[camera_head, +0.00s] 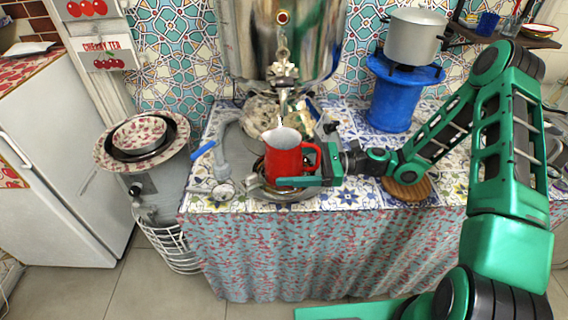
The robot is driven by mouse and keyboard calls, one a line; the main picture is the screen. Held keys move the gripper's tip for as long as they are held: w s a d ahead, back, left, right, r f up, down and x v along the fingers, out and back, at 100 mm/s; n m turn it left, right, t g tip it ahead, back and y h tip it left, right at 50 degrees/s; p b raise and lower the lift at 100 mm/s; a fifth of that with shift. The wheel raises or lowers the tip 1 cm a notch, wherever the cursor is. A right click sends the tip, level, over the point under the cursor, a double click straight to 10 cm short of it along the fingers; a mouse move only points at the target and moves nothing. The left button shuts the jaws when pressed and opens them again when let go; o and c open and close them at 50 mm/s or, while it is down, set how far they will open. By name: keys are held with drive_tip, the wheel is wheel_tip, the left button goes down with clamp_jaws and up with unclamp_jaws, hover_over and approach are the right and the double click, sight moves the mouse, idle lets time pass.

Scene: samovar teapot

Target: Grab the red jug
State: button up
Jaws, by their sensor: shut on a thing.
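The red jug (283,158) stands upright near the front of the tiled counter, in the middle of the head view, below the samovar's tap. Its pale inside shows at the open top and its handle is on the right. My gripper (300,181) comes in from the right and is shut on the jug at its lower right side and handle. A green finger crosses the front of the jug low down. The far finger is hidden. I cannot tell whether the jug touches the metal tray (290,196) under it.
A large shiny samovar (285,45) stands just behind the jug. A grey tap (228,145) is at its left. A blue stand (395,95) with a metal pot (414,38) is at the back right. A round wooden board (406,190) lies right of my gripper.

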sight(288, 155)
drive_tip(key=shift+r, duration=0.15)
drive_tip(key=shift+r, duration=1.65)
drive_tip(key=d, duration=1.7)
drive_tip(key=shift+s+d, duration=0.25)
drive_tip(key=shift+d, duration=0.1)
